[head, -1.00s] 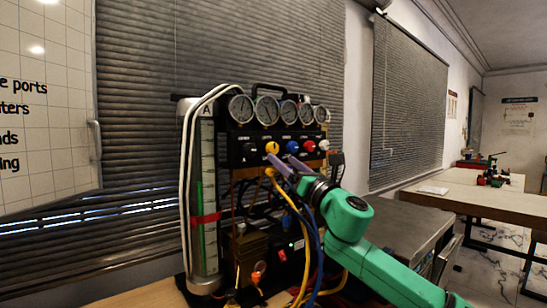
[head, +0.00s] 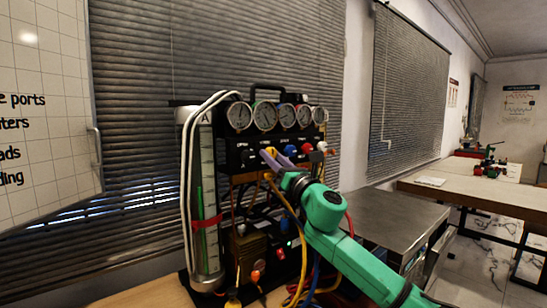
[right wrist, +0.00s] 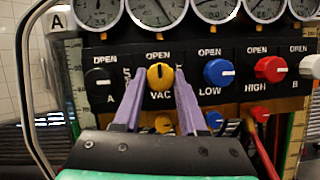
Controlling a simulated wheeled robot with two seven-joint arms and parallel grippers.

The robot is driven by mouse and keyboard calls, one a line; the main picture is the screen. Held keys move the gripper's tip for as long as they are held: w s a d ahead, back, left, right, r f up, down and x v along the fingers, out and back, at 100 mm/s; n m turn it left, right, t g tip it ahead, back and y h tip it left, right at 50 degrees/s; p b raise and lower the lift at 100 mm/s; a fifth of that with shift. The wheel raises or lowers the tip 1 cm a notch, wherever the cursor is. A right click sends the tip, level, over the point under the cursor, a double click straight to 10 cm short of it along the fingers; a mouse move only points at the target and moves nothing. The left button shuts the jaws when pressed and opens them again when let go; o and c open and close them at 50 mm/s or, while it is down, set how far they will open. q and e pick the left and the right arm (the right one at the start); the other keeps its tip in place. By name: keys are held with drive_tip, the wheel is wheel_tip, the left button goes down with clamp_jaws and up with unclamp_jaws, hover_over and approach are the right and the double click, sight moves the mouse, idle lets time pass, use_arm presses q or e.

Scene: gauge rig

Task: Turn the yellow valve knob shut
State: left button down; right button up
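The yellow valve knob (right wrist: 160,77) is on the black panel, above the label VAC and below the label OPEN. In the head view the yellow knob (head: 270,151) is partly hidden by a finger. My right gripper (right wrist: 158,84) is open, with one purple fingertip at each side of the knob. A narrow gap seems to show on each side; I cannot tell whether either tip touches. In the head view my right gripper (head: 276,157) reaches the panel from the lower right. My left gripper is not in view.
A black knob (right wrist: 102,83) is left of the yellow one; a blue knob (right wrist: 218,72) and a red knob (right wrist: 270,69) are to its right. Gauges (head: 265,116) line the top. Yellow and blue hoses hang below the panel. A metal cart (head: 385,218) stands at right.

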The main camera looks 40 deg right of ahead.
clamp_jaws()
